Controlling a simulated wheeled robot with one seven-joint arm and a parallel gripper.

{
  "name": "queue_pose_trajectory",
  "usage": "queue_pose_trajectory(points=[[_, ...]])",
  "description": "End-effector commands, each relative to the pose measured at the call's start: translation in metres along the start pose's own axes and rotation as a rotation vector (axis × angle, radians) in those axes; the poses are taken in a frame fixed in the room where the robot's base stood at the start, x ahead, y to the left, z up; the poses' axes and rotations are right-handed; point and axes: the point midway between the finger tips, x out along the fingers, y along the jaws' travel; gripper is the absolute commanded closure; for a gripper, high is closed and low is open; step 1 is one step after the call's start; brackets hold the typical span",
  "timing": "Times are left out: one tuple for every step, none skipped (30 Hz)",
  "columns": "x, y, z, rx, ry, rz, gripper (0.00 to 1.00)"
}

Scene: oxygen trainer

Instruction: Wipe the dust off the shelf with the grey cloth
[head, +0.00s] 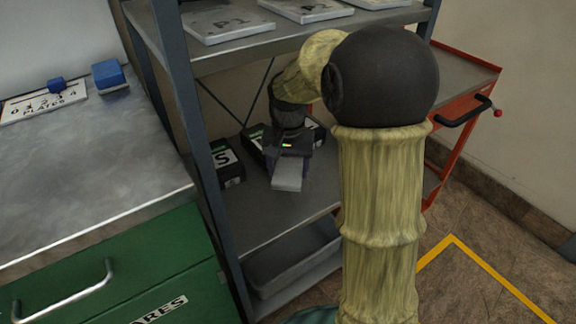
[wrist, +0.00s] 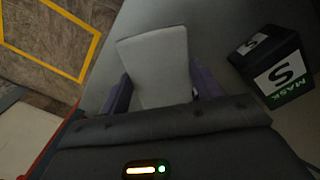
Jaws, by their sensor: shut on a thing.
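The grey cloth (head: 288,174) is a pale grey, flat, folded-looking piece. My gripper (head: 290,160) is shut on it, over the middle shelf (head: 268,222) of the rack. In the wrist view the cloth (wrist: 158,62) sticks out ahead between the two dark purple fingers of my gripper (wrist: 160,92). The shelf (wrist: 215,60) shows around it as a dark grey surface. I cannot tell whether the cloth touches the shelf. No dust can be made out in either view. My arm hides part of the shelf in the head view.
A black box marked S (head: 228,166) stands on the shelf to the left of my gripper; it also shows in the wrist view (wrist: 282,70). More dark boxes stand behind my gripper. A rack post (head: 190,120) rises at left. Plates (head: 226,24) lie on the upper shelf.

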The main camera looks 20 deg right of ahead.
Motion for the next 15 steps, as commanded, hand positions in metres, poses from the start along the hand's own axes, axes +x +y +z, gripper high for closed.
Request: queue_pose_trajectory(points=[[0.001, 0.000, 0.000, 0.000, 0.000, 0.000, 0.54], [0.001, 0.000, 0.000, 0.000, 0.000, 0.000, 0.54], [0.003, 0.000, 0.000, 0.000, 0.000, 0.000, 0.54], [0.004, 0.000, 0.000, 0.000, 0.000, 0.000, 0.54], [0.006, 0.000, 0.000, 0.000, 0.000, 0.000, 0.54], [0.008, 0.000, 0.000, 0.000, 0.000, 0.000, 0.54], [0.011, 0.000, 0.000, 0.000, 0.000, 0.000, 0.54], [0.013, 0.000, 0.000, 0.000, 0.000, 0.000, 0.54], [0.017, 0.000, 0.000, 0.000, 0.000, 0.000, 0.54], [0.020, 0.000, 0.000, 0.000, 0.000, 0.000, 0.54], [0.023, 0.000, 0.000, 0.000, 0.000, 0.000, 0.54], [0.027, 0.000, 0.000, 0.000, 0.000, 0.000, 0.54], [0.030, 0.000, 0.000, 0.000, 0.000, 0.000, 0.54], [0.033, 0.000, 0.000, 0.000, 0.000, 0.000, 0.54], [0.036, 0.000, 0.000, 0.000, 0.000, 0.000, 0.54]])
